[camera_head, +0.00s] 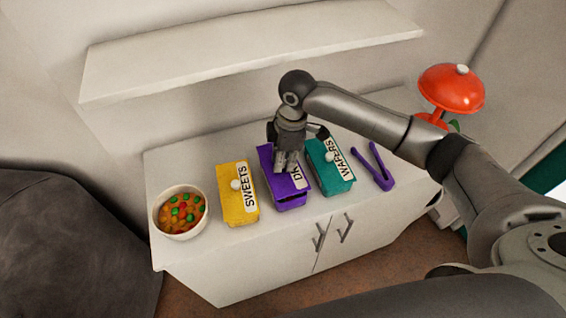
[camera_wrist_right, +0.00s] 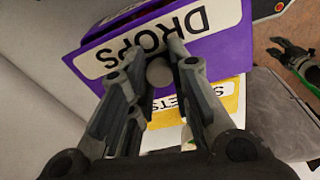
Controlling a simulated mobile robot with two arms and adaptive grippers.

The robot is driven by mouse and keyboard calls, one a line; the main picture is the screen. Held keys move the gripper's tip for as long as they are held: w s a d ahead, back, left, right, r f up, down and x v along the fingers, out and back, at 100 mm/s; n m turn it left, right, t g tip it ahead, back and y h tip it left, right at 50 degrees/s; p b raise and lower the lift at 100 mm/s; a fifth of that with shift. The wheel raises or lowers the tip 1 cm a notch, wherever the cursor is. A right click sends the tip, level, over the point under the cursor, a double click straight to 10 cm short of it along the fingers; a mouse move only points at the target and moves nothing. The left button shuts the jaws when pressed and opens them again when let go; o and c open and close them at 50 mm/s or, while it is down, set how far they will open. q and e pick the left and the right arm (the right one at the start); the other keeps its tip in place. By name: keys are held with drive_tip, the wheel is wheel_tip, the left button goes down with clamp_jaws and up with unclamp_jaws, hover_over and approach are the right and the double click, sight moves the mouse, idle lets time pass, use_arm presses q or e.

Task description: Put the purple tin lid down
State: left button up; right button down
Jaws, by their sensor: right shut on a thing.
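The purple lid (camera_head: 295,188) with a white DROPS label is at the purple tin (camera_head: 292,204) in the middle of the cabinet top. A dark gap shows between the lid and the tin at the front, so the lid does not sit flush there. My right gripper (camera_head: 287,168) comes down from above and is shut on the lid's pale knob. In the right wrist view the knob (camera_wrist_right: 159,72) is between the fingertips, with the purple lid (camera_wrist_right: 236,48) behind it. A dark gripper-like shape (camera_wrist_right: 296,62), likely my left gripper, shows at that view's right edge; its jaws are unclear.
A yellow SWEETS tin (camera_head: 239,205) is left of the purple tin, a teal WAFERS tin (camera_head: 327,178) right. A sweets bowl (camera_head: 163,222) stands far left. Purple tongs (camera_head: 387,180) lie right. A shelf (camera_head: 250,52) is above; a red-domed object (camera_head: 450,90) stands behind right.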

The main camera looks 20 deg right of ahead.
drive_tip(key=f+p, duration=0.2)
drive_tip(key=shift+w+f+p, duration=0.25)
drive_tip(key=shift+f+p, duration=0.05)
drive_tip(key=shift+f, duration=0.35)
drive_tip(key=shift+f, duration=0.2)
drive_tip(key=c, duration=1.3)
unclamp_jaws()
drive_tip(key=shift+r, duration=0.1)
drive_tip(key=shift+c, duration=0.2)
